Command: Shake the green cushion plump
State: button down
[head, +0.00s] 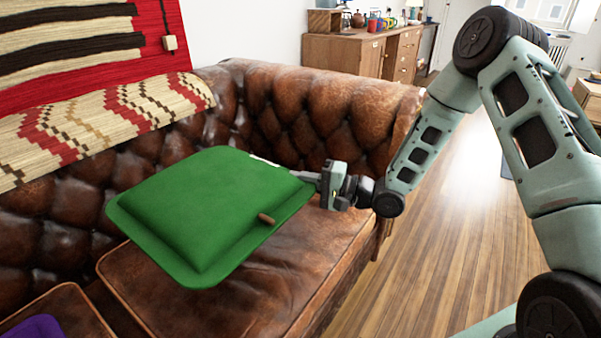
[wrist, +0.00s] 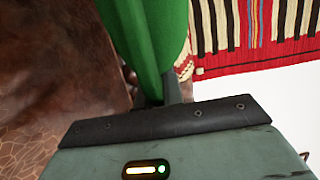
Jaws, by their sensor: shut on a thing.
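The green cushion (head: 205,210) is held up above the seat of the brown leather sofa in the head view, tilted, with its broad face showing. My gripper (head: 308,180) is at the cushion's right edge and is shut on it. In the wrist view the cushion (wrist: 150,40) fills the upper middle, directly in front of my gripper (wrist: 172,90). The fingertips are mostly hidden there.
The brown tufted sofa (head: 290,255) lies below and behind the cushion, with its arm to the right. A patterned throw (head: 120,112) covers its back. A purple thing (head: 35,327) sits at the lower left. A wooden cabinet (head: 345,52) stands behind; open wooden floor (head: 440,240) lies right.

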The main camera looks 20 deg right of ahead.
notch_tip(320, 180, up, 7)
jog(key=p, duration=0.6)
jog(key=shift+r+p, duration=0.2)
jog(key=shift+p, duration=0.2)
notch_tip(320, 180, down, 8)
jog(key=b, duration=0.4)
jog(key=shift+r, duration=0.35)
